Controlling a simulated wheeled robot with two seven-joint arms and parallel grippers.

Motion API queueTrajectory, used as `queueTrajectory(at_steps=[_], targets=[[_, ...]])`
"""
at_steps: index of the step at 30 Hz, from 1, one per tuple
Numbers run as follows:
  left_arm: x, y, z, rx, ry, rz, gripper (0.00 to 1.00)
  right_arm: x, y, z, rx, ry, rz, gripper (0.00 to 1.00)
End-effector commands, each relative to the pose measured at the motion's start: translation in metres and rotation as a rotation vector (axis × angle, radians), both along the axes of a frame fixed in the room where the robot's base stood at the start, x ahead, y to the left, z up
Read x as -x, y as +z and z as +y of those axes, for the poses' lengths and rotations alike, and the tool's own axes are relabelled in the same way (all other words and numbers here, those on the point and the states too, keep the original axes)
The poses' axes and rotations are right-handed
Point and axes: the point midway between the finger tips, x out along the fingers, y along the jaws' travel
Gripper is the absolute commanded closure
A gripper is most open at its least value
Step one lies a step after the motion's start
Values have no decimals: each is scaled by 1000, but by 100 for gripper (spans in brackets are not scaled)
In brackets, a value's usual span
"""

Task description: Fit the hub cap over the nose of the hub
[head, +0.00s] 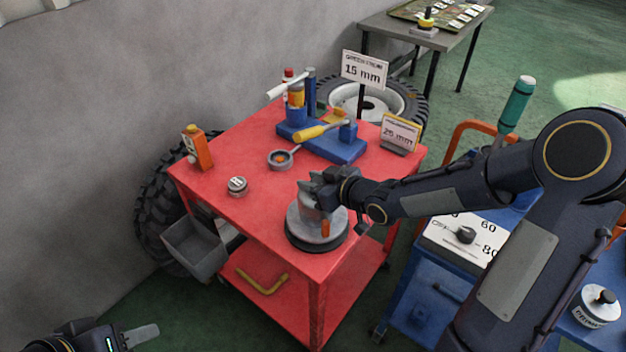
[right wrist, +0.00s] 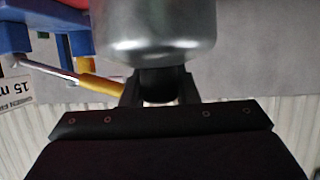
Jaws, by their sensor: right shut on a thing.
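The hub (head: 303,235) stands on the front right part of the red cart top, a round grey flange on a dark base with an orange mark on its near side. My right gripper (head: 318,192) is directly above it. In the right wrist view, the right gripper (right wrist: 160,88) is shut on a dark stub of a smooth silvery rounded part, which I take to be the hub cap (right wrist: 158,30). The gripper hides most of the cap in the head view; whether it touches the hub nose cannot be told. My left gripper (head: 135,338) is at the bottom left, partly cut off and empty.
A 25 mm sign (head: 400,132) stands at the right. A blue cart (head: 425,295) is close by.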

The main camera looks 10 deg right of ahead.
Motion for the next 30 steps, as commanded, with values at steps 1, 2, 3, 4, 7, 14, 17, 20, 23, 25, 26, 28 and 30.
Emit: queueTrajectory(at_steps=[1,2,3,4,7,14,17,20,23,25,26,28,30], targets=[[0,-3,0,0,0,0,62,0,-2,0,-1,0,-1,99],[0,-3,0,0,0,0,62,0,-3,0,-1,0,-1,99],[0,-4,0,0,0,0,62,0,-4,0,-1,0,-1,99],[0,-5,0,0,0,0,62,0,-5,0,-1,0,-1,99],[0,-7,0,0,0,0,62,0,-7,0,-1,0,-1,99],[0,-13,0,0,0,0,62,0,-13,0,-1,0,-1,99],[0,-12,0,0,0,0,62,0,-12,0,-1,0,-1,65],[0,-12,0,0,0,0,62,0,-12,0,-1,0,-1,52],[0,-12,0,0,0,0,62,0,-12,0,-1,0,-1,47],[0,-12,0,0,0,0,62,0,-12,0,0,0,0,47],[0,-12,0,0,0,0,62,0,-12,0,0,0,0,47],[0,-12,0,0,0,0,62,0,-13,0,1,0,1,47],[0,-11,0,0,0,0,62,2,-12,-1,0,-1,1,47]])
